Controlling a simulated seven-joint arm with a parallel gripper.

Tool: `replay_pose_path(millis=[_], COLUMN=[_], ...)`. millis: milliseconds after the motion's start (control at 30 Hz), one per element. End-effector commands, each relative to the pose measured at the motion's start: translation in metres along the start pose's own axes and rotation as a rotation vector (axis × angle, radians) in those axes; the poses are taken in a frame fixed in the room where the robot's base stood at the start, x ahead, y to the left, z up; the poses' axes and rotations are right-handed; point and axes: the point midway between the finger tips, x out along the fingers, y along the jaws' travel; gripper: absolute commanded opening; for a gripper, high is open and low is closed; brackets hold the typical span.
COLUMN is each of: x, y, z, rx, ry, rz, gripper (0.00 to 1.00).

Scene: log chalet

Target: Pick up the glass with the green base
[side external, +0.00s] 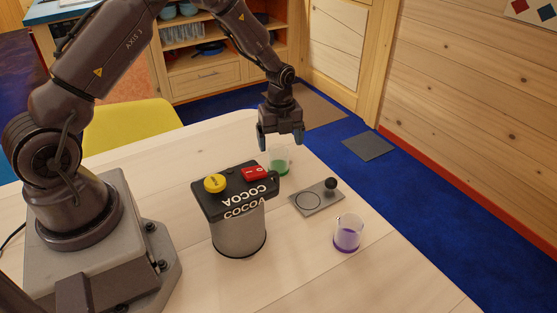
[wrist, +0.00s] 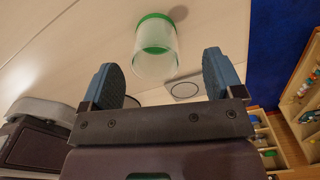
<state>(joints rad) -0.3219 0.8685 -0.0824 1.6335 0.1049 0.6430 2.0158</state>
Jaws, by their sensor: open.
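The glass with the green base (side external: 279,163) is a clear cup on the table behind the cocoa machine. In the wrist view the glass (wrist: 156,50) shows its green base at the top and its clear wall toward me. My gripper (side external: 281,143) points down just above the glass in the side view. In the wrist view my gripper (wrist: 160,72) has its two blue-grey fingers spread wide, with the glass ahead between their tips. The fingers look apart from the glass, and nothing is held. Part of the glass's lower side is close to the machine's edge in the side view.
The cocoa machine (side external: 239,233), with yellow and red buttons, stands left of the glass. A grey plate (side external: 304,212) with a ring and black knob lies to the right. A purple-based glass (side external: 347,234) stands nearer the front. The table's right front is clear.

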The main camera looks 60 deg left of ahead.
Motion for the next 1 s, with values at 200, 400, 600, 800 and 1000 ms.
replay_pose_path(millis=[200,400,600,800,1000], x=[0.030,0.050,0.051,0.051,0.051], y=[0.007,0.007,0.006,0.006,0.006], z=[-0.003,-0.002,-0.002,-0.002,-0.002], rx=[0.000,-0.001,-0.001,-0.001,-0.001], ry=[0.002,0.001,0.000,0.000,0.000], rz=[0.005,0.002,0.000,0.001,0.000], gripper=[0.86,0.86,0.86,0.50,0.31])
